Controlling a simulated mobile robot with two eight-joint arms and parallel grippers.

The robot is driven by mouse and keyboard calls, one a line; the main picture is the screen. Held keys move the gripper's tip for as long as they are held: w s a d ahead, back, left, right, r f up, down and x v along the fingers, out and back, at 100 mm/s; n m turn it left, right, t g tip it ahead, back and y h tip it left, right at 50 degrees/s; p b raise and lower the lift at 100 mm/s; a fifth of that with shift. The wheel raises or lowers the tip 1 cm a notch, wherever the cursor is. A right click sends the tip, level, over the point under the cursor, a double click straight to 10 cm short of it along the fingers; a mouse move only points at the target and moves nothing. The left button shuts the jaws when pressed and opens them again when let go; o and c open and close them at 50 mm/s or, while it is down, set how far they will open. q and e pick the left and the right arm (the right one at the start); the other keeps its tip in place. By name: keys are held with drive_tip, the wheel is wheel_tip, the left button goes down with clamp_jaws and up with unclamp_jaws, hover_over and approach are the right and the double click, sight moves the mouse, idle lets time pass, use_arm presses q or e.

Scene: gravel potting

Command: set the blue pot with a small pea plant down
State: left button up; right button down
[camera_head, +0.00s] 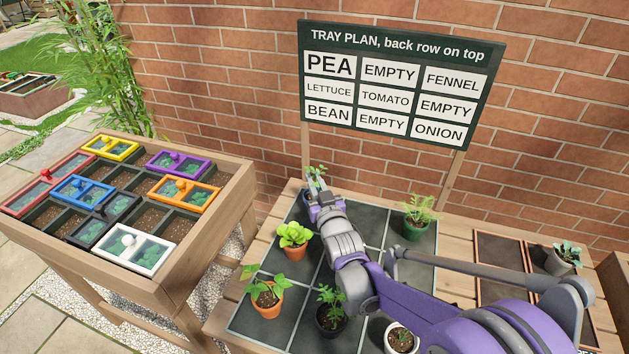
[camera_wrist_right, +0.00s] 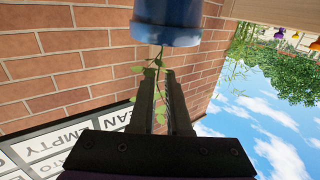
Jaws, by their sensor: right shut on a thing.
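The pea plant (camera_head: 315,175) shows in the head view just past my right gripper (camera_head: 318,194), over the back left of the dark tray (camera_head: 371,238). My gripper hides most of the pot in that view. In the right wrist view the blue pot (camera_wrist_right: 168,25) is at the top, with the green plant extending from it past my two fingers (camera_wrist_right: 163,82). The right gripper is shut on the potted plant; the exact contact is unclear. I cannot tell whether the pot touches the tray. My left gripper is out of view.
A lettuce-like plant in an orange pot (camera_head: 293,250) stands nearest the gripper. A green pot (camera_head: 415,232) is at the back right, and other pots stand in front. A sign (camera_head: 398,90) rises behind. A planter with coloured frames (camera_head: 165,235) stands left. My right arm covers part of the tray.

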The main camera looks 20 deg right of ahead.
drive_tip(key=c, duration=0.9)
unclamp_jaws()
drive_tip(key=shift+s+r, duration=0.1)
drive_tip(key=shift+r, duration=0.1)
drive_tip(key=s+p, duration=0.1)
drive_tip(key=s, duration=1.1)
drive_tip(key=shift+f, duration=0.1)
drive_tip(key=shift+w, duration=0.1)
